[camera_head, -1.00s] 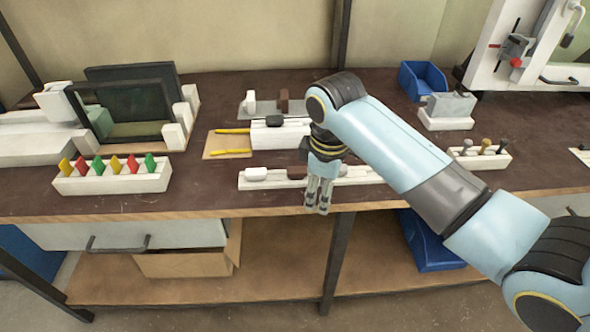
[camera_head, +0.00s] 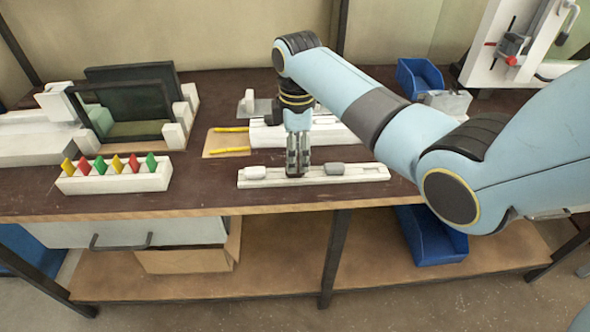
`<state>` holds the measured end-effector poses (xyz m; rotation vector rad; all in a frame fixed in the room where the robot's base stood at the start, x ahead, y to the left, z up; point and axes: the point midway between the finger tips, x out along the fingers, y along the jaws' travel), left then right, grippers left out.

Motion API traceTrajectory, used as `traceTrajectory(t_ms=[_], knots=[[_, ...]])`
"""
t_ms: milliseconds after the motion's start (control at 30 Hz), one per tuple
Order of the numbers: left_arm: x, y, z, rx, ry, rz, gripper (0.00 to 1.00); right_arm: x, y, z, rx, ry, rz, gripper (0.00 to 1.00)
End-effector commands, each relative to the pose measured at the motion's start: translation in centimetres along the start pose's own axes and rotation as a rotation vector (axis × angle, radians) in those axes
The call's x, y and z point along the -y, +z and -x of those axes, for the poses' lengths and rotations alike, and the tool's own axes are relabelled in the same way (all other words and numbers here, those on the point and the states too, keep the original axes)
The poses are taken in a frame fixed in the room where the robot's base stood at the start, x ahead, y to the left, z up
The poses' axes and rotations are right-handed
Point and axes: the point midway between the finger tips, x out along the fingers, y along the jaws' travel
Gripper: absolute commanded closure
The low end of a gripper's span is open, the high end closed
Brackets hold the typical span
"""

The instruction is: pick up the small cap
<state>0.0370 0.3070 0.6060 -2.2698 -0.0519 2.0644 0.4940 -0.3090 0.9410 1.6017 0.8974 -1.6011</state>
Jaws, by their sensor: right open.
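My right gripper (camera_head: 298,172) points straight down over the middle of the white front rail (camera_head: 372,174). Its jaws are open, with the tips around or just above a small dark brown piece there, mostly hidden by the fingers. A rounded white piece (camera_head: 255,173) sits on the rail to the left of the gripper, and a grey piece (camera_head: 335,168) sits to the right. I cannot tell for sure which of these small pieces is the cap. My left gripper is not in view.
A white holder (camera_head: 115,183) with several coloured tabs stands to the left. Yellow rods (camera_head: 232,150) lie on a board behind the rail. A dark-framed panel (camera_head: 128,110) stands at back left, a blue bin (camera_head: 420,78) at back right. The table's front edge (camera_head: 200,214) is close.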

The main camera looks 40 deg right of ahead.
Motion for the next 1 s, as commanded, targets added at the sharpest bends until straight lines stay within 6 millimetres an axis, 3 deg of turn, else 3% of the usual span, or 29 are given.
traceTrajectory(t_ms=[200,500,800,1000], knots=[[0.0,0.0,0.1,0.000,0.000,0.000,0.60,-0.1,-0.3,-3.3,0.002,-0.003,0.000,0.49],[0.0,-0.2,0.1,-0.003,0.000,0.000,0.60,-0.1,-0.3,-3.8,0.000,0.000,0.000,0.49],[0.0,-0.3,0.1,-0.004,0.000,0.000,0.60,-0.1,-0.3,-3.8,0.000,0.000,0.000,0.88],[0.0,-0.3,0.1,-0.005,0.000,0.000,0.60,-0.1,-0.3,-3.8,0.000,0.000,0.000,0.88]])
